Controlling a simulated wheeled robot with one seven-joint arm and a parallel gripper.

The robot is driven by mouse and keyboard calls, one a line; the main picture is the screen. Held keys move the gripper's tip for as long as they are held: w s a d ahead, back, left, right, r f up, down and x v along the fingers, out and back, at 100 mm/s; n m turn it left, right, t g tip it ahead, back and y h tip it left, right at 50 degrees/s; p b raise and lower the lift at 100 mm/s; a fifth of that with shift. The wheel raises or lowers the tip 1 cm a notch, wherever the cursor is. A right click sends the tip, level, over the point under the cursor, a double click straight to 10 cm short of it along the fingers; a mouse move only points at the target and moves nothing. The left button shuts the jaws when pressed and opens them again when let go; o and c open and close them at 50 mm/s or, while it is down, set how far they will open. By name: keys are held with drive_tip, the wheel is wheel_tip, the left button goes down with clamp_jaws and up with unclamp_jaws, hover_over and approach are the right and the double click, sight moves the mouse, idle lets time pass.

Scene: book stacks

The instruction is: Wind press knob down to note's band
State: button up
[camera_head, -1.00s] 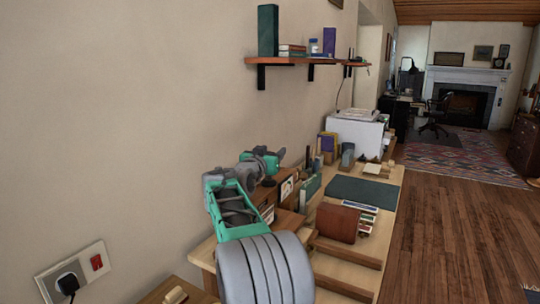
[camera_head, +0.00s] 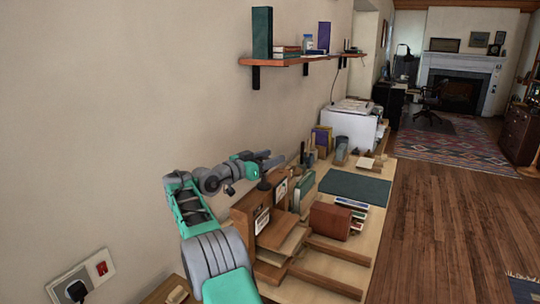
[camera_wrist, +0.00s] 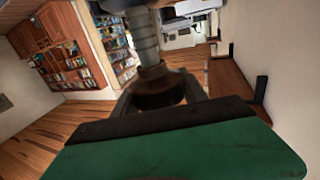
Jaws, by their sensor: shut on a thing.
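In the wrist view, the two grey fingers of my gripper (camera_wrist: 160,100) are closed around a dark round knob (camera_wrist: 159,84). A grey metal screw shaft (camera_wrist: 145,38) runs from the knob toward the top of the picture. In the head view, my gripper (camera_head: 264,163) is at the wooden press on the bench's near left side, against the wall. The press has a brown upright panel (camera_head: 243,222) with a white note (camera_head: 262,220) on it. The note's band is too small to make out. A second white note (camera_head: 281,188) stands farther back.
Wooden boards and rails (camera_head: 340,250) lie at the bench's near end. A brown book (camera_head: 330,221) and green books (camera_head: 303,191) stand close to the press. A dark green mat (camera_head: 355,185) lies clear behind. A wall shelf (camera_head: 290,60) hangs above. Floor is free at right.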

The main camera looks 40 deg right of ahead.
drive_tip(key=shift+r, duration=0.4)
drive_tip(key=o, duration=1.4)
drive_tip(key=shift+f, duration=0.2)
drive_tip(key=shift+c, duration=0.2)
drive_tip(key=a+b, duration=0.1)
drive_tip(key=a, duration=0.6)
drive_tip(key=shift+a, duration=0.4)
drive_tip(key=shift+s+r, duration=0.1)
drive_tip(key=shift+s, duration=0.05)
